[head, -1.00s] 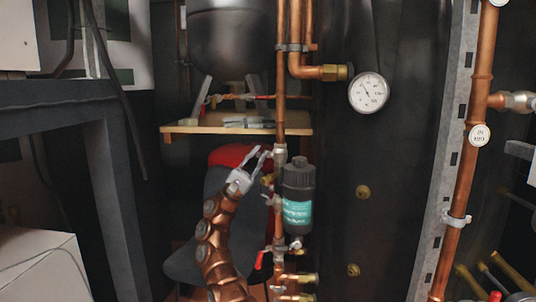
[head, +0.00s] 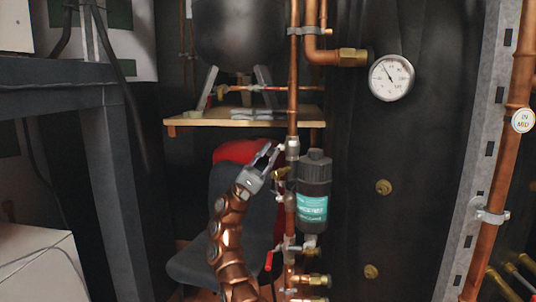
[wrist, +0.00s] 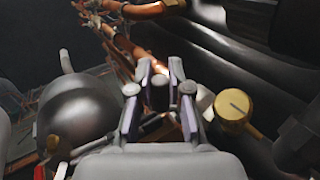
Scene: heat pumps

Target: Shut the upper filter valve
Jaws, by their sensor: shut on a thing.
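The black filter canister (head: 314,180) with a teal label hangs upright beside a vertical copper pipe (head: 293,95) in the head view. The upper filter valve (head: 281,173), a brass fitting, sits on the pipe line just left of the canister's upper part. My gripper (head: 277,149) reaches up from below left, with its fingertips at this valve. It is shut on what looks like the valve's handle, which the fingers mostly hide. The wrist view shows the two fingers (wrist: 160,112) with a gap between them. The lower valve has a red handle (head: 269,260) that hangs slanting downward.
A round gauge (head: 391,78) is at upper right. A wooden shelf (head: 200,120) under a dark tank (head: 238,35) is behind my gripper. A chair (head: 200,240) stands behind my arm. A grey metal frame (head: 115,165) stands at left.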

